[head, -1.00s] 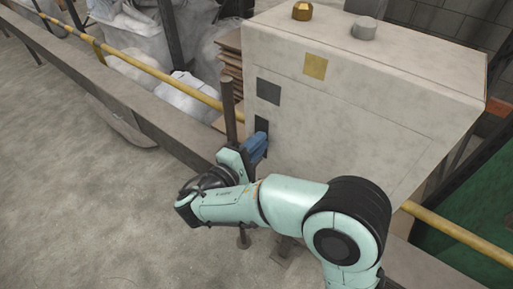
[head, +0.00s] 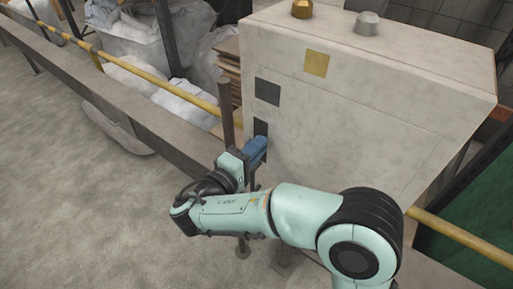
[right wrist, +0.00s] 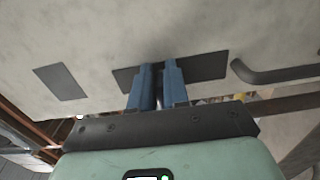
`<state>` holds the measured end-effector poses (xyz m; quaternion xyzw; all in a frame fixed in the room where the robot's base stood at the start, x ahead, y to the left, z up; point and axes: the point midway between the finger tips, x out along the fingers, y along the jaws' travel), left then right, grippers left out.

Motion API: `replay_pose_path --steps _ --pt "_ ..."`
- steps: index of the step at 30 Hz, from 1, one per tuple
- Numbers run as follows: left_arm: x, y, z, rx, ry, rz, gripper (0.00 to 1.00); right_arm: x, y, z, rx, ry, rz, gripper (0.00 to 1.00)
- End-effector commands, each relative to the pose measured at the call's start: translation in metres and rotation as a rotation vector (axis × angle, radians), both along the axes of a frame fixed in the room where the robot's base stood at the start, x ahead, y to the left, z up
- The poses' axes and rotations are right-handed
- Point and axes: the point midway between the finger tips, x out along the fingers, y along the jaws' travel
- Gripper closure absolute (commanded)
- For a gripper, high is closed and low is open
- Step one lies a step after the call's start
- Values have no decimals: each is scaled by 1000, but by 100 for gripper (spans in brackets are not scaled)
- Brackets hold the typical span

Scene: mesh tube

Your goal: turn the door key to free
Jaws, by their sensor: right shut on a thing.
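A pale cabinet (head: 385,125) carries a dark plate (head: 261,128) low on its left side. My right gripper (head: 260,143) reaches that plate with its blue fingers. In the right wrist view the two fingertips (right wrist: 159,68) are close together at the dark plate (right wrist: 207,66), with a narrow dark gap between them. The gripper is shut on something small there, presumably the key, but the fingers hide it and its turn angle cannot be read. My left gripper is not in view.
Above the plate is another dark square (head: 267,91), and a yellow square (head: 316,63) is to its upper right. A dark post (head: 227,112) stands just left of my gripper. A yellow rail (head: 160,74) runs behind. The floor at left is clear.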

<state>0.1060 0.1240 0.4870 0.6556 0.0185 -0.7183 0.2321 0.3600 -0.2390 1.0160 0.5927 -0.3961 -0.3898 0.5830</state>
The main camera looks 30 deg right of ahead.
Motion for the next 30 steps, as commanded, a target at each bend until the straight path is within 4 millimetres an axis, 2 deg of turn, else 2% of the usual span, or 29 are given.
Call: replay_pose_path --steps 1,2,3,4,13,17,30 --pt "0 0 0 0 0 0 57 0 0 0 0 1 0 100" --pt "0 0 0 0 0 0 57 0 0 0 0 1 0 81" --pt "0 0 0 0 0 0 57 0 0 0 0 1 0 68" --pt "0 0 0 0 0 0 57 0 0 0 0 1 0 64" --pt "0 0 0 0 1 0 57 0 1 0 0 1 1 64" --pt "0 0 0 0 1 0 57 -4 12 0 0 1 3 64" --pt "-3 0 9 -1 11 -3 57 -40 100 2 -2 0 7 64"
